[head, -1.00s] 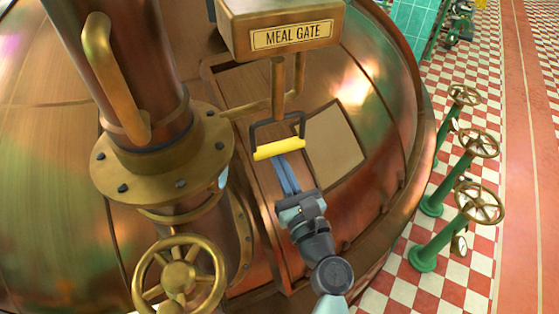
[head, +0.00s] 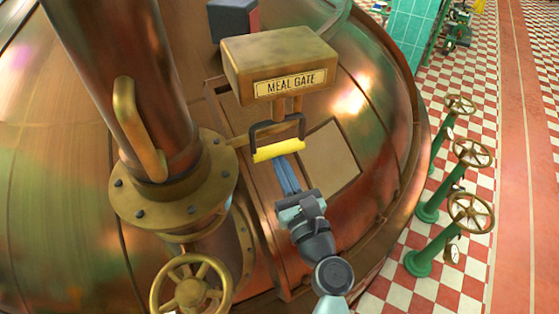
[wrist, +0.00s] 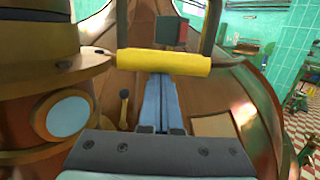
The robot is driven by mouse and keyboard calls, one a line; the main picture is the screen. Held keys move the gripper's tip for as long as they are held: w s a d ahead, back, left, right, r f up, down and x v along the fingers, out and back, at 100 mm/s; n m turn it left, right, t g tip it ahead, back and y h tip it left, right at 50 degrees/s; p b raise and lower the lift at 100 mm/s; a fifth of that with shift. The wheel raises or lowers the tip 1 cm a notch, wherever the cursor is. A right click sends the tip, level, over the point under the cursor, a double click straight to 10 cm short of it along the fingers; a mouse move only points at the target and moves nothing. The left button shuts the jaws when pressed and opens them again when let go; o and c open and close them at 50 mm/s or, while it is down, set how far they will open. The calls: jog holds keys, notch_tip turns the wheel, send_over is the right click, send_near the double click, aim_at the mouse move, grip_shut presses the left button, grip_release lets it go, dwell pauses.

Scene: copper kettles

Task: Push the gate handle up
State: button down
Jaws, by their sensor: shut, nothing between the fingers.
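The gate handle is a black bracket with a yellow grip bar (head: 279,150), below the brass box marked MEAL GATE (head: 280,68). A short length of brass rods shows between the box and the handle. My gripper (head: 281,160) is shut and empty, its blue fingers pointing up with their tips at the underside of the yellow bar. In the wrist view, the bar (wrist: 185,64) runs level across the top of the fingers (wrist: 160,80) and hides their very tips. They look to be touching it from below.
A copper pipe with a bolted flange (head: 185,195) and a brass handwheel (head: 190,290) stand left of my arm. The copper kettle (head: 60,215) curves behind. Green valve stands with handwheels (head: 470,212) are on the checkered floor at right.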

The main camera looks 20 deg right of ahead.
notch_tip(320, 180, down, 4)
jog(key=w+b, duration=0.2)
jog(key=b, duration=0.2)
jog(key=s+b, duration=0.2)
jog(key=s, duration=0.8)
jog(key=shift+f, duration=0.45)
jog(key=shift+s, duration=0.1)
